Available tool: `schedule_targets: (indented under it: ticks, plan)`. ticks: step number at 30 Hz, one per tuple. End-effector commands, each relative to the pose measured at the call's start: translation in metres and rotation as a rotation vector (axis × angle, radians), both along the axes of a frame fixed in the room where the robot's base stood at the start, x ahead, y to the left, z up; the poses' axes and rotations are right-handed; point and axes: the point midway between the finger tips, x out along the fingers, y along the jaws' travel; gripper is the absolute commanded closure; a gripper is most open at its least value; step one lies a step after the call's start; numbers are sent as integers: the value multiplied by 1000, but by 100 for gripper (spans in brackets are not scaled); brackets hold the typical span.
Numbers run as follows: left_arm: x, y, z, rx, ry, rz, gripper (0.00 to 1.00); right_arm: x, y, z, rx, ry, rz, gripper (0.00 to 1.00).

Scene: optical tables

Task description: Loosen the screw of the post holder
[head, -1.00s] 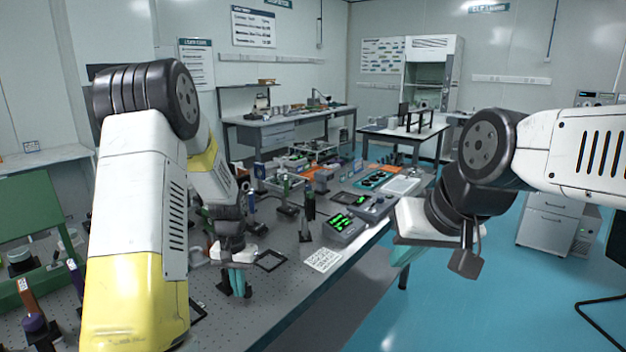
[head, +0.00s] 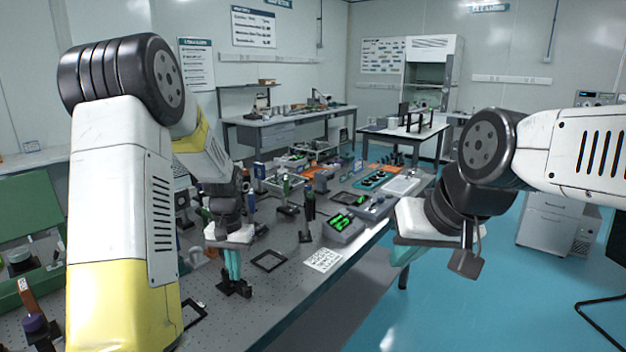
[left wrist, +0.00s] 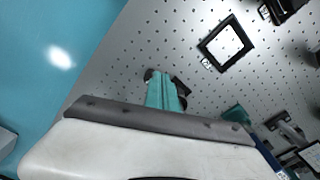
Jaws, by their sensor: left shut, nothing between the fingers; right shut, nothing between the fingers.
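The black post holder (head: 238,289) stands on the perforated table top, near the table's front edge in the head view. My left gripper (head: 233,278) points down with its teal fingers shut and empty, right over the post holder and overlapping it in the picture. In the left wrist view the shut teal fingers (left wrist: 163,104) cover most of the post holder (left wrist: 183,88), and only dark parts show beside them. I cannot make out the screw or tell whether the fingers touch the holder. My right gripper (head: 402,257) is shut and empty, off the table's right side.
A black square frame (head: 268,261) and a white patterned card (head: 322,260) lie right of the post holder. A grey box with green displays (head: 343,225) and several posts stand farther back.

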Motion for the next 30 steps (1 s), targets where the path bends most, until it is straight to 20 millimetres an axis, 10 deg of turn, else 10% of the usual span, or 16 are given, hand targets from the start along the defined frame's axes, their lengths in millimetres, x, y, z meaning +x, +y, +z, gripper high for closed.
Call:
schedule_targets:
  ticks: [30]
  plan:
    - [22,-45,4,2,2,1049,100,0,0,0,0,0,0,100]
